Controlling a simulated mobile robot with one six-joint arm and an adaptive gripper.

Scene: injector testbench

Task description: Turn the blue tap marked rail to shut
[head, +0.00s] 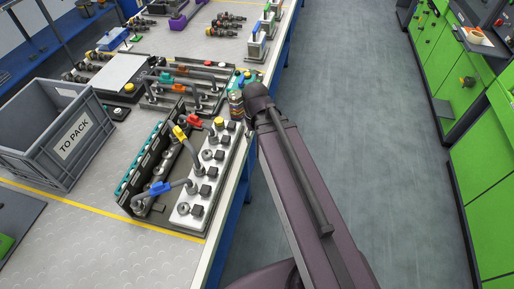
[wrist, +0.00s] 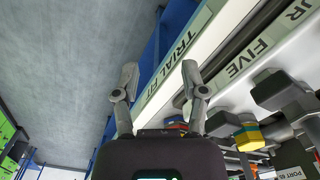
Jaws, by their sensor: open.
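A blue tap handle (head: 160,187) sits at the near end of the front test block on the bench in the head view, beside a grey hose. Its marking is too small to read, so I cannot tell whether it is the rail tap. A yellow handle (head: 180,132) and a red handle (head: 193,120) sit further back on the same block. My gripper (wrist: 162,78) is open and empty in the wrist view, above the bench edge. The head view does not clearly show its fingers. I cannot make out the blue tap in the wrist view.
A grey crate (head: 72,138) marked TO PACK stands left of the block.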

